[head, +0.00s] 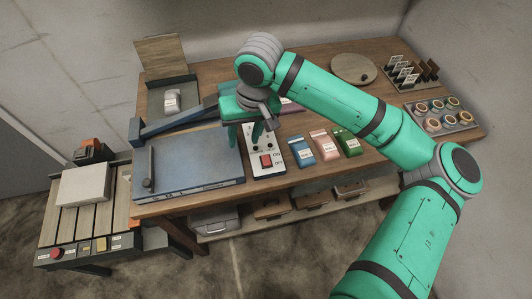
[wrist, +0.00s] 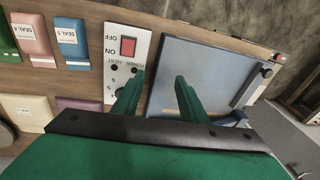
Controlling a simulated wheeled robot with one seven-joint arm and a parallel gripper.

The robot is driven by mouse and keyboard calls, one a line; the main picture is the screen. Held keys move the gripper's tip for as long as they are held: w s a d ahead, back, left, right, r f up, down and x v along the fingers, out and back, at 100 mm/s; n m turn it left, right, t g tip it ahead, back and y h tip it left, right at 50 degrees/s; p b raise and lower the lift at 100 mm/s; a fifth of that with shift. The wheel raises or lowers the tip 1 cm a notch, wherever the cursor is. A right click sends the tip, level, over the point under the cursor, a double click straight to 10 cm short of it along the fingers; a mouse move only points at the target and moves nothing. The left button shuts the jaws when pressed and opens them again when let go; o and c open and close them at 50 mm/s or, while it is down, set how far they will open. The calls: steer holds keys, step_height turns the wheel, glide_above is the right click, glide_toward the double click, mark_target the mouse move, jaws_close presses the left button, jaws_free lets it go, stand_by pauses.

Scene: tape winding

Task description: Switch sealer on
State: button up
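The sealer (head: 200,165) is a flat blue-grey machine on the wooden table. It also shows in the wrist view (wrist: 205,65). A white control panel (head: 280,172) lies against its right side in the head view, with a red rocker switch (head: 266,161) between printed ON and OFF. The switch is clear in the wrist view (wrist: 128,46); which side is pressed I cannot tell. My green gripper (head: 256,136) is above the panel's far part, with its fingers apart and nothing between them. In the wrist view the fingertips (wrist: 159,78) are beside the switch, toward the sealer and the knobs.
Blue, pink and green labelled packets (head: 325,146) lie right of the panel. A raised blue arm (head: 172,127) stands behind the sealer. A round board (head: 354,69), a card rack (head: 411,72) and a tray of rolls (head: 441,115) are farther right. A conveyor (head: 75,219) is at left.

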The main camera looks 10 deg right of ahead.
steer(key=g+h, duration=0.1)
steer(key=h, duration=0.1)
glide_above(267, 163)
steer(key=shift+m, duration=0.4)
step_height(267, 163, down, 9)
steer(key=shift+f, duration=0.2)
steer(key=shift+s+f, duration=0.1)
steer(key=shift+f, duration=0.3)
jaws_close()
